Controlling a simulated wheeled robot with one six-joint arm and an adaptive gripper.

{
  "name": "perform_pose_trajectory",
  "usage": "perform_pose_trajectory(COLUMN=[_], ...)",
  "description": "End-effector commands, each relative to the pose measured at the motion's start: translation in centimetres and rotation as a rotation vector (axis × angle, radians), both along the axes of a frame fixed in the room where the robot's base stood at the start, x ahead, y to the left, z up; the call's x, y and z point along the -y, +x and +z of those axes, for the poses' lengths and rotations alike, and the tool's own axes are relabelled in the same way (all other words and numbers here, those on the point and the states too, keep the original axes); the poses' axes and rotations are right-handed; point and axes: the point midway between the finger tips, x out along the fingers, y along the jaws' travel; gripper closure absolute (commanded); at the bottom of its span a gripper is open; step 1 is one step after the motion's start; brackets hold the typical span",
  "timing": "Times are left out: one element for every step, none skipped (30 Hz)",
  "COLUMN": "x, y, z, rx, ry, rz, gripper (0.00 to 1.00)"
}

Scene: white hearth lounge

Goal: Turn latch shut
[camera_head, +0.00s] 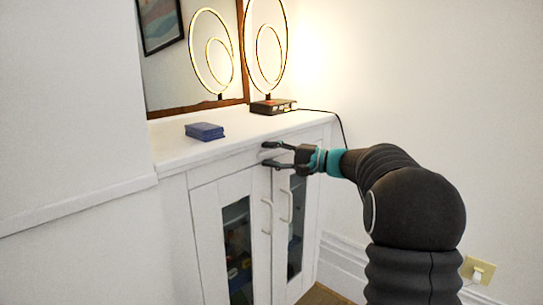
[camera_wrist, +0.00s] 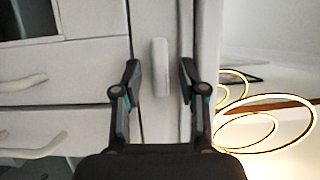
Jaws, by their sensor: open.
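The latch (camera_wrist: 160,67) is a small white bar on the cabinet front. In the wrist view its long side runs up and down the picture, along the rail above the doors. My gripper (camera_wrist: 160,76) is open, with one finger on each side of the bar. Gaps show between the bar and both fingers. In the head view my gripper (camera_head: 267,154) is at the top of the cabinet doors, and I cannot make out the latch clearly there. The white cabinet (camera_head: 208,172) has two glass-paned doors, which look closed.
The doors carry two pale handles (camera_head: 267,216) below my gripper. A blue box (camera_head: 204,131) and a ring lamp (camera_head: 272,106) on a dark base stand on the cabinet top. A mirror is behind them. A wall stands right of the cabinet.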

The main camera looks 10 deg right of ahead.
Motion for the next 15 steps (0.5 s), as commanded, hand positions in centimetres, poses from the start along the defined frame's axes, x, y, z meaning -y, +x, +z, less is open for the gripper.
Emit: perform_pose_trajectory(x=[0.1,0.2,0.4,0.6,0.8,1.3,1.7,2.2,2.8,3.3,3.9,4.6,5.1,5.6,6.3], y=[0.0,-0.1,-0.2,-0.3,-0.5,-0.7,-0.9,-1.2,-1.6,-1.9,-2.2,-2.7,-3.0,-3.4,-3.7], z=[0.0,0.0,0.0,0.0,0.0,0.0,0.0,0.0,0.0,0.0,0.0,0.0,0.0,0.0,0.0], rx=[0.0,0.001,0.0,0.0,0.001,0.0,0.0,0.001,0.001,0.001,0.001,0.001,0.0,0.0,-0.001], ry=[0.0,-0.001,0.0,0.0,-0.001,-0.001,-0.001,-0.001,-0.001,-0.001,0.0,0.0,0.0,0.0,-0.001], rz=[0.0,0.0,-0.001,-0.001,-0.001,-0.003,-0.004,-0.003,-0.003,-0.005,-0.004,-0.004,-0.005,-0.004,-0.004], gripper=[0.58,0.58,0.58,0.58,0.58,0.58,0.58,0.58,0.58,0.58,0.58,0.58,0.58,0.58,0.58])
